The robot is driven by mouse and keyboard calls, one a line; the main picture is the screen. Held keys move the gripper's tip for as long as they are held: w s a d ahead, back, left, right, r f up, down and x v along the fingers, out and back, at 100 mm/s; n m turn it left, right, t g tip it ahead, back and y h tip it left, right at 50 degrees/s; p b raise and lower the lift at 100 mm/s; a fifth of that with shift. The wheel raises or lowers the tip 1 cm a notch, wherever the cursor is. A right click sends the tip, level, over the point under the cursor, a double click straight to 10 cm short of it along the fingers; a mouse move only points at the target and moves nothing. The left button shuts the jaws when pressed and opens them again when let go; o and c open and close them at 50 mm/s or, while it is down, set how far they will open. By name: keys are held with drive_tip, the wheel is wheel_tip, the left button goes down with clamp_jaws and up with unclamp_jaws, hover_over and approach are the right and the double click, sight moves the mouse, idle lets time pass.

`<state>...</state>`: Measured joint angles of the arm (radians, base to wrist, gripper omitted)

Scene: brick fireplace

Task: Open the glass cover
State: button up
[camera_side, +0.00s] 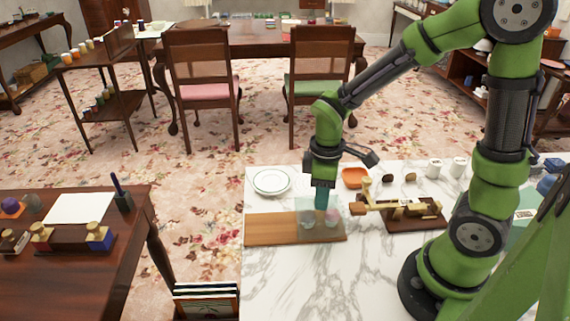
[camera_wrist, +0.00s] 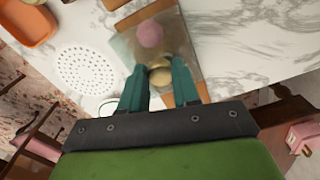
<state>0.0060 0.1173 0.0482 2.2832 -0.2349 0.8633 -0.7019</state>
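A white plate (camera_side: 271,182) lies behind the board. An orange bowl (camera_side: 355,178) and a wooden stand with brass-coloured parts (camera_side: 414,214) are to the right. Bare marble (camera_side: 300,275) lies in front of the board.

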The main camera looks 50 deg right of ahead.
clamp_jaws()
drive_tip(key=w+a, duration=0.8)
drive_tip(key=o, duration=0.7)
unclamp_jaws()
drive_tip(key=shift+o, duration=0.2)
drive_tip(key=shift+r, duration=0.1)
